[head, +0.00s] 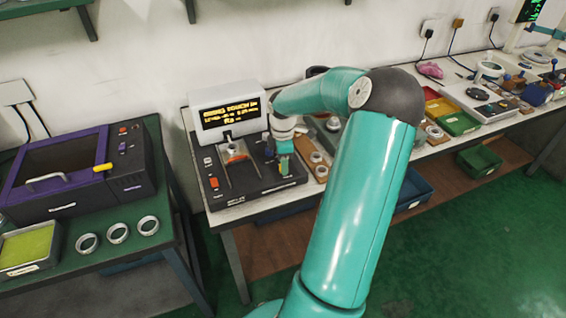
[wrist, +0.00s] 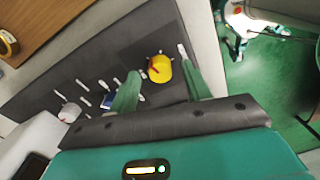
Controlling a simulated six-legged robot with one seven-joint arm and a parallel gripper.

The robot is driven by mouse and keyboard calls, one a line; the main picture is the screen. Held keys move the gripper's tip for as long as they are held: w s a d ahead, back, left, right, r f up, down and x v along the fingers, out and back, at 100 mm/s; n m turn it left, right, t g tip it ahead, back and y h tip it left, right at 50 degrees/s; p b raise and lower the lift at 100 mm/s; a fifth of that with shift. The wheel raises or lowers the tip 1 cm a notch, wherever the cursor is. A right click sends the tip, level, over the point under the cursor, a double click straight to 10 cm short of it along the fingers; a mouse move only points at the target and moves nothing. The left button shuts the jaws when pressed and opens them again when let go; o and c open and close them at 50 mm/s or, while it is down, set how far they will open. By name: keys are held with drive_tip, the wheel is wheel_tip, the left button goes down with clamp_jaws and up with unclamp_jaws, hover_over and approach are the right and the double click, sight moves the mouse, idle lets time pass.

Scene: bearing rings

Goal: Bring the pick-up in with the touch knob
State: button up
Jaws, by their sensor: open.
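A dark bench instrument (head: 222,187) with an amber-text display (head: 231,116) stands on the left end of the white bench. A bearing ring (head: 235,151) sits on its fixture. In the wrist view a yellow knob with a red pointer mark (wrist: 160,69) is on the dark panel (wrist: 95,65); I take it for the touch knob. My gripper (head: 285,160) is over the panel's right side. In the wrist view its open green fingers (wrist: 159,62) stand either side of the yellow knob. I cannot tell whether they touch it. The pick-up is not clear to me.
A pale knob (wrist: 70,112) and several small white marks are on the panel beside my fingers. An orange button (head: 213,183) is at the instrument's front left. A wooden board with rings (head: 318,160) lies close on the right. Red (head: 424,94) and green trays are farther right.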

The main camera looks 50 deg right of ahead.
drive_tip(key=shift+f, duration=0.35)
drive_tip(key=c, duration=1)
